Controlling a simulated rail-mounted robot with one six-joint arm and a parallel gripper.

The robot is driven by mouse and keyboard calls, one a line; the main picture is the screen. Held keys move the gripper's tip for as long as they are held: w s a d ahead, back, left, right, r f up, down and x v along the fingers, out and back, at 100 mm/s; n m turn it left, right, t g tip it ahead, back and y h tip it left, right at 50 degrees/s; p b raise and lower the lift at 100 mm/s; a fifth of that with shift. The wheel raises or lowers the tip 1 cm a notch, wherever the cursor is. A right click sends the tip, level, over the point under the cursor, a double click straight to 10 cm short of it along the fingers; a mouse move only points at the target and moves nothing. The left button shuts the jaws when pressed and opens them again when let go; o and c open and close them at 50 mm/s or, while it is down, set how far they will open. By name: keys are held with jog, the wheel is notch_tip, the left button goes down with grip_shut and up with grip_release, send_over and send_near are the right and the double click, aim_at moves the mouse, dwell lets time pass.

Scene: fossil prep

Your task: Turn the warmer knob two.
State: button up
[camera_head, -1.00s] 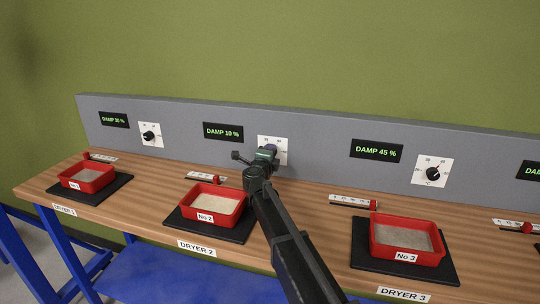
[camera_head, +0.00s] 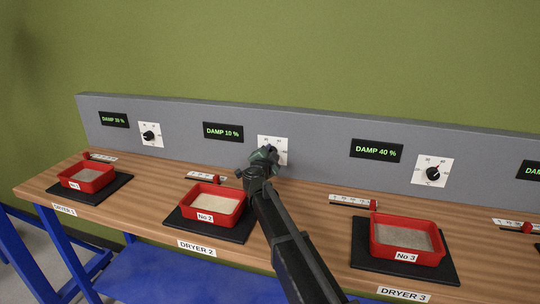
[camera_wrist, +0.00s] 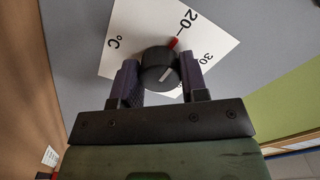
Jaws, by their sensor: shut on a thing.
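A red mark (camera_wrist: 173,43) shows beside the knob near the 20. My gripper (camera_wrist: 160,80) is shut on the knob, with one finger on each side of it. In the head view my gripper (camera_head: 265,158) is at the dryer 2 scale plate (camera_head: 277,147) and hides its knob.
Dryer 2's display (camera_head: 223,131) reads DAMP 10 %. Its red tray (camera_head: 212,205) stands on a black pad left of my arm. Dryer 3's red tray (camera_head: 407,238) stands to the right, its display (camera_head: 377,150) reading DAMP 40 %. Dryer 1's knob (camera_head: 149,136) is at left.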

aim_at(272, 136)
dwell(0.5)
jog(key=o, duration=0.9)
jog(key=shift+r, duration=0.1)
jog(key=o, duration=0.3)
jog(key=r+p, duration=0.3)
jog(key=p, duration=0.1)
jog(key=r+p, duration=0.2)
jog(key=shift+w+r, duration=0.3)
jog(key=r+p, duration=1.4)
jog(key=shift+s+r, duration=0.25)
jog(key=shift+s, duration=0.1)
jog(key=shift+c, duration=1.4)
jog(key=shift+f, duration=0.1)
